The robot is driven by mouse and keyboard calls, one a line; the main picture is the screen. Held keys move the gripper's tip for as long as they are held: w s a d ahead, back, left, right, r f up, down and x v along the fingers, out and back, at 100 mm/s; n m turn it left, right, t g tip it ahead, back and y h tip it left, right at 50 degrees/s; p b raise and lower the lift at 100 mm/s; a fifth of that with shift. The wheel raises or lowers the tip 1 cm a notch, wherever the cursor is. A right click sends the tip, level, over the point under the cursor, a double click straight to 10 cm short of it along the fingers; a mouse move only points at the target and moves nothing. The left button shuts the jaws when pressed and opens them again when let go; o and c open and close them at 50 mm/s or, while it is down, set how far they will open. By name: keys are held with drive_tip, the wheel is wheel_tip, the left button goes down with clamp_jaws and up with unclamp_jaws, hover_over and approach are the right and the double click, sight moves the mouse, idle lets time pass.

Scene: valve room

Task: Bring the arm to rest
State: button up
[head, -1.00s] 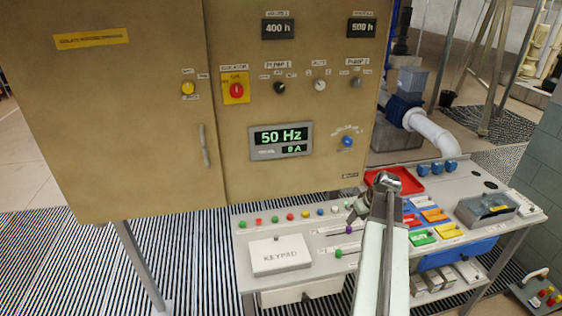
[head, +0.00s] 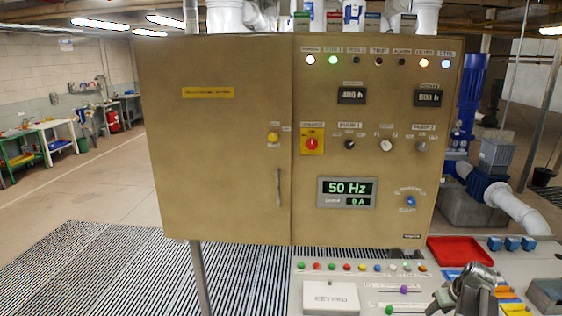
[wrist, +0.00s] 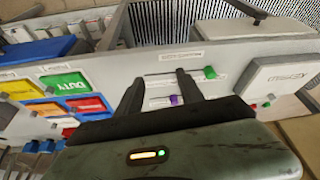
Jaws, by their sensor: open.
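My gripper (head: 468,288) shows at the lower right of the head view, in front of the control desk and seen from behind. In the wrist view my gripper (wrist: 160,88) has its two dark fingers apart with nothing between them. They point toward the desk panel (wrist: 225,60), where a purple knob (wrist: 174,100) and a green knob (wrist: 210,72) show. Whether the fingers touch the panel cannot be told, but no contact is visible.
A tan control cabinet (head: 240,135) stands behind the desk. Striped floor grating (head: 90,265) and open floor lie at the left.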

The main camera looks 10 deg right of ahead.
drive_tip(key=w+a+f+g+y+b, duration=0.1)
drive_tip(key=w+a+f, duration=0.15)
drive_tip(key=a, duration=0.85)
drive_tip(key=w+a+f+g+b, duration=0.1)
drive_tip(key=w+a, duration=0.2)
drive_tip(key=a, duration=0.7)
drive_tip(key=s+a+f+g+b, duration=0.1)
drive_tip(key=s+a, duration=0.1)
drive_tip(key=a, duration=0.9)
drive_tip(key=s+a+f+n+g+b, duration=0.1)
drive_tip(key=s+a, duration=0.1)
drive_tip(key=a, duration=0.9)
drive_tip(key=shift+s+a+f+g+h, duration=0.2)
drive_tip(key=shift+s+a+g+h, duration=0.05)
drive_tip(key=shift+a+g+h, duration=0.1)
